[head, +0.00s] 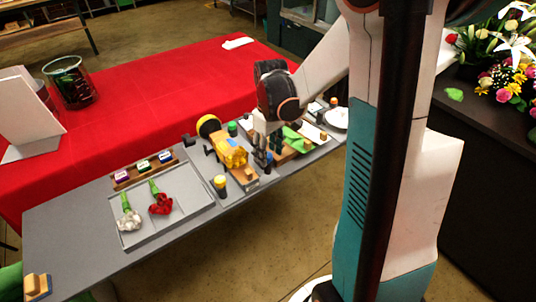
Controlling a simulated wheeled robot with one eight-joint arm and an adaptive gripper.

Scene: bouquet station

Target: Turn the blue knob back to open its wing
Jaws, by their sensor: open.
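My gripper (262,157) points down over the middle of the grey bench, with its dark fingers apart. It is close beside the right side of a yellow device (231,153) on a wooden base. The gripper and wrist may hide part of the device, and the details there are too small to tell. I cannot tell whether the fingers touch anything.
A grey tray (180,228) holds a white flower (130,220) and a red flower (161,205). A wooden rack (126,178) with small coloured blocks stands behind it. A yellow-topped black cylinder (220,186) stands left of my gripper. A glass vase (70,84) stands on the red-covered table (160,95).

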